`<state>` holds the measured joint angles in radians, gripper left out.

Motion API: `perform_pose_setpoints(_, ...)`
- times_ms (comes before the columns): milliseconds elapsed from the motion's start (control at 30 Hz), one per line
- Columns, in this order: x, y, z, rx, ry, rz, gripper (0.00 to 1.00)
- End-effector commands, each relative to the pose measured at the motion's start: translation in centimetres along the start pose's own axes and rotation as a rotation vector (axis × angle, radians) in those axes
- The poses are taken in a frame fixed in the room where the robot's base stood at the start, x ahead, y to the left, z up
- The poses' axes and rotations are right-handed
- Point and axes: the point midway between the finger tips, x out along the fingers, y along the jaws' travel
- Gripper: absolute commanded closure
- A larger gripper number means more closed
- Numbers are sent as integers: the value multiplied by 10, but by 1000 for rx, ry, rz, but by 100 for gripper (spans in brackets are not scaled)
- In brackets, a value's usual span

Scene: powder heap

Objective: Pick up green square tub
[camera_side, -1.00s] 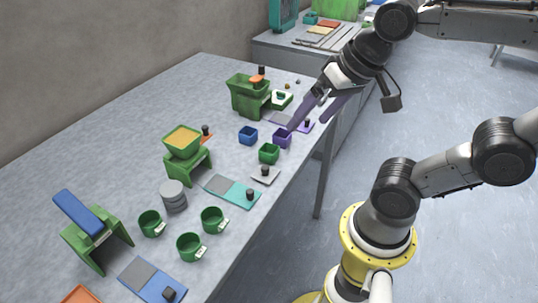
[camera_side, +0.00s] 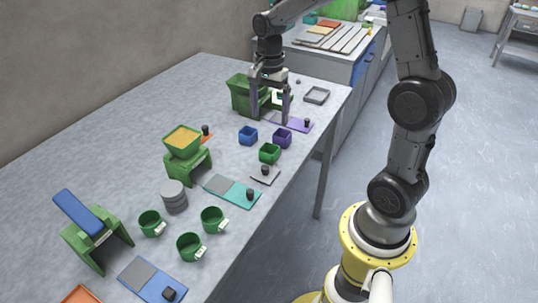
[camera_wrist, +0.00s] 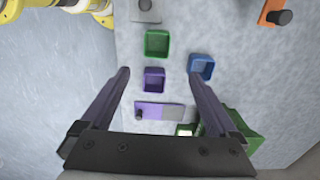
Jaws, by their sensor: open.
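The green square tub (camera_side: 269,153) stands upright on the grey table, near its right edge. In the wrist view the green tub (camera_wrist: 157,43) is at the upper middle, beyond the purple square tub (camera_wrist: 154,80). The blue square tub (camera_wrist: 201,67) is to the right. My gripper (camera_side: 270,120) is open and empty. It points down above the table by the purple plate, farther back than the three tubs in the side view. Its two purple fingers (camera_wrist: 160,80) spread wide in the wrist view, and nothing is between them at finger height that I can make out.
The purple plate with a black knob (camera_wrist: 160,111) lies below the tubs. The tall green hopper (camera_side: 242,94) stands close to my gripper on the left. A small grey plate (camera_side: 265,175) lies in front of the green tub.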

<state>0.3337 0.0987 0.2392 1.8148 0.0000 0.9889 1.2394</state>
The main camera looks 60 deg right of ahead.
Motion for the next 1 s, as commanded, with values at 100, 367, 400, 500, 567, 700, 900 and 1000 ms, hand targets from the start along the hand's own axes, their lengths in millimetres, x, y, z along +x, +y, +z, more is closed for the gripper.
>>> perform_pose_setpoints(100, 25, 2, 1, -1, -2, 7, 5)
perform_pose_setpoints(367, 62, 2, 1, -2, -1, 3, 5)
perform_pose_setpoints(400, 64, 1, 1, -2, -1, 3, 5)
perform_pose_setpoints(500, 68, 2, 1, -3, -1, 2, 5)
perform_pose_setpoints(567, 74, 3, 2, -3, -1, 3, 5)
perform_pose_setpoints(700, 94, 8, 5, -3, -2, 6, 5)
perform_pose_setpoints(900, 116, 7, 5, -3, -1, 2, 5)
perform_pose_setpoints(1000, 118, 7, 5, -3, 0, 1, 5)
